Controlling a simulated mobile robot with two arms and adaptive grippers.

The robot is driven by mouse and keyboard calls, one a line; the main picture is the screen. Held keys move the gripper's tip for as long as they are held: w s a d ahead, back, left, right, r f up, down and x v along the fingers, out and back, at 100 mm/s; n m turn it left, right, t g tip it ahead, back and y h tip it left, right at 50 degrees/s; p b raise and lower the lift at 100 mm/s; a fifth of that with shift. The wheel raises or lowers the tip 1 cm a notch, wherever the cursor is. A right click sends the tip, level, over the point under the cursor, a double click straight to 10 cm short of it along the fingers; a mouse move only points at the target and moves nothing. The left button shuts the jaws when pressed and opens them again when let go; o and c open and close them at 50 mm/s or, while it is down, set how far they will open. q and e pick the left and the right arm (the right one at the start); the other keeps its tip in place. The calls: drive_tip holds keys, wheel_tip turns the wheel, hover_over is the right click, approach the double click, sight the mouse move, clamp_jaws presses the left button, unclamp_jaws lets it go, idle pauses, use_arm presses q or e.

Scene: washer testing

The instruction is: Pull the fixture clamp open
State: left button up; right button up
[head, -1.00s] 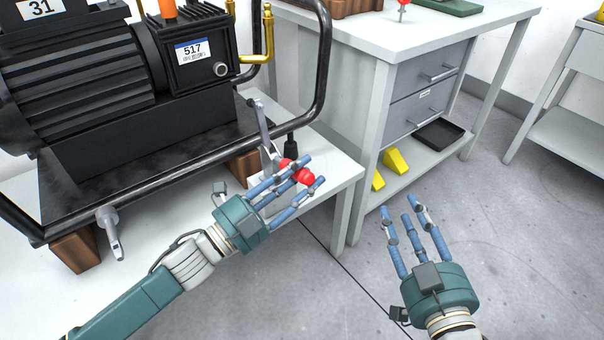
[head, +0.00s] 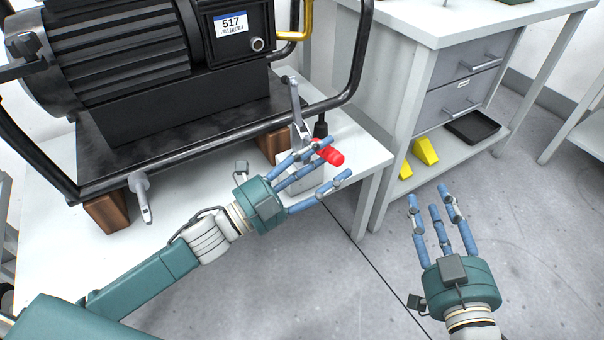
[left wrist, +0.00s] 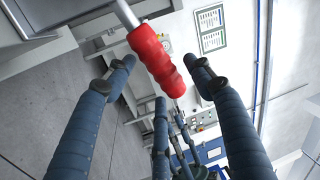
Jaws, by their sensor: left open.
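The fixture clamp (head: 298,122) is a grey metal lever with a red ribbed grip, standing at the front right of the bench by the machine's frame. Its red grip (head: 336,158) juts toward the right. My left gripper (head: 326,164) is open at the red grip, its fingers partly covering it in the head view. In the left wrist view the red grip (left wrist: 153,53) lies between the spread fingers, which are not closed on it. I cannot tell whether any finger touches it. My right gripper (head: 428,198) is open and empty over the floor.
The black machine (head: 150,60) with its tubular frame rests on wooden blocks on the white bench. A grey latch handle (head: 143,197) hangs at its front. A drawer cabinet (head: 455,85) with yellow blocks (head: 425,150) stands right. Floor between is clear.

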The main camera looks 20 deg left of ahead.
use_arm(q)
drive_tip(key=v, duration=1)
drive_tip(key=shift+s+a, duration=0.15)
